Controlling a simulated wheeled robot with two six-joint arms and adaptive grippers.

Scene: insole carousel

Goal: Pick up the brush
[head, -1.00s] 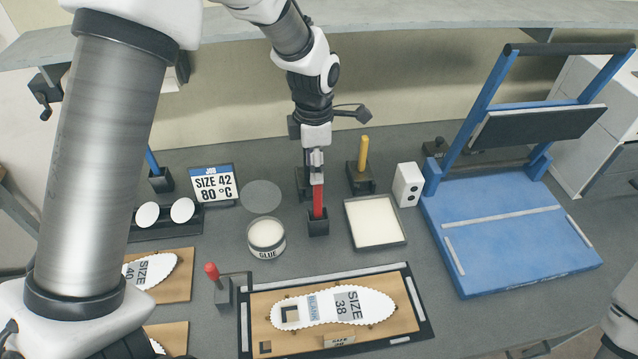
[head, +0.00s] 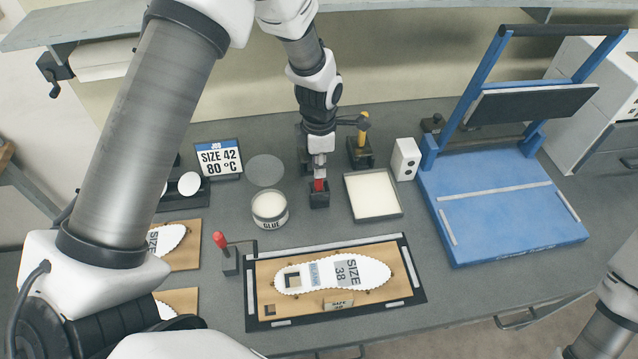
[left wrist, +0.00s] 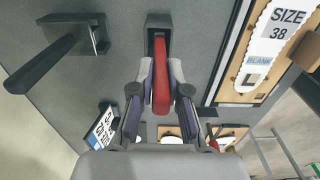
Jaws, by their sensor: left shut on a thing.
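The brush with a red handle (head: 319,184) stands upright in a small black holder (head: 319,201) near the middle of the table. My left gripper (head: 319,171) comes down on it from above and is shut on the handle. In the left wrist view the red handle (left wrist: 161,75) lies between the two fingers of the left gripper (left wrist: 160,97), with its far end at the dark holder (left wrist: 158,21). The bristles are hidden. Part of my right arm shows at the right edge of the head view, but its gripper does not.
A glue jar (head: 269,210) stands left of the holder, and a white tray (head: 400,214) lies to its right. A yellow-handled tool (head: 362,130) stands behind. A framed board with a size 38 insole (head: 345,273) lies in front. A blue press (head: 510,225) is at right.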

